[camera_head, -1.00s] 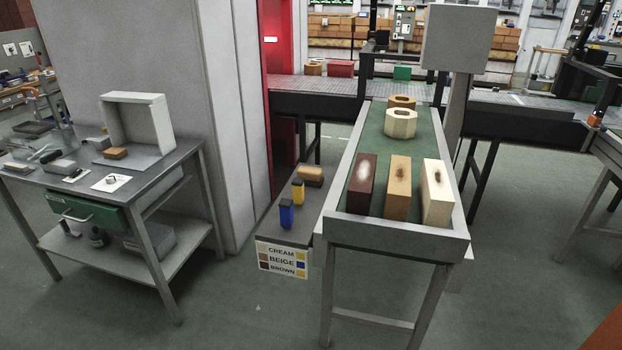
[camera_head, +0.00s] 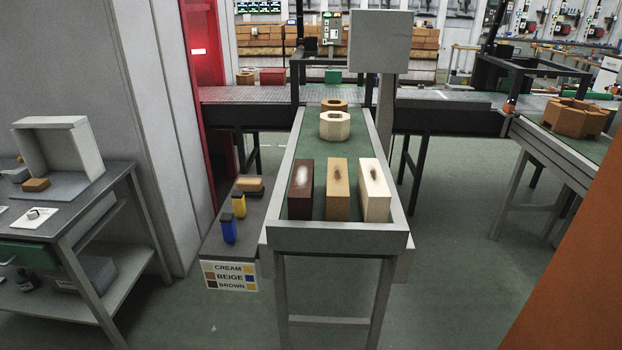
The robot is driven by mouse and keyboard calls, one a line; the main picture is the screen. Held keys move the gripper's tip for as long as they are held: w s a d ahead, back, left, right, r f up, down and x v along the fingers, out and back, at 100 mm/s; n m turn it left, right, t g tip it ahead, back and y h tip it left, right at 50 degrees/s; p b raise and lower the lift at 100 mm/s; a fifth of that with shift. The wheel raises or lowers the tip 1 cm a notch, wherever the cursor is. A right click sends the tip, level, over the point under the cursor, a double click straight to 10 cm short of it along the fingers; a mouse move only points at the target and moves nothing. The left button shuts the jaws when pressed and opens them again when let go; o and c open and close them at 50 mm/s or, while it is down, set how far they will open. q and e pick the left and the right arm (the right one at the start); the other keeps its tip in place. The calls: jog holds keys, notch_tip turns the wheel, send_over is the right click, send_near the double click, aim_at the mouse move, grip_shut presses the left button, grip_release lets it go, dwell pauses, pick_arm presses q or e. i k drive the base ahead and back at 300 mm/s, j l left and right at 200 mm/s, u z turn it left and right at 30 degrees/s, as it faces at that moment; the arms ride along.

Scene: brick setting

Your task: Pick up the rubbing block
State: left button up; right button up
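A tan block with a dark layer (camera_head: 249,186) lies on the dark side shelf (camera_head: 219,243), left of the green-topped conveyor, behind a yellow item (camera_head: 239,207) and a blue item (camera_head: 229,229). It looks like a rubbing block. A small orange-brown block (camera_head: 36,185) sits on the grey plate of the left workbench, in front of a pale open box (camera_head: 84,150). I cannot tell for certain which one is the rubbing block. Neither of my grippers is in view.
The conveyor (camera_head: 337,239) carries brown (camera_head: 301,190), beige (camera_head: 337,190) and cream (camera_head: 374,190) bricks with smudges. A label (camera_head: 230,276) hangs below the shelf. The workbench (camera_head: 120,178) stands left. An orange-brown surface (camera_head: 570,270) fills the lower right.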

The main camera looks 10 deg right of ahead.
aim_at(251, 188)
jog(key=i+j+z, duration=0.65)
jog(key=j+z, duration=0.2)
jog(key=j, duration=0.3)
jog(key=i+j+z, duration=0.15)
jog(key=j+z, duration=0.3)
jog(key=j, duration=0.3)
jog(key=i+j+z, duration=0.1)
jog(key=j+z, duration=0.3)
jog(key=j, duration=0.35)
jog(key=j+z, duration=0.45)
jog(key=j, duration=0.3)
jog(key=k, duration=0.05)
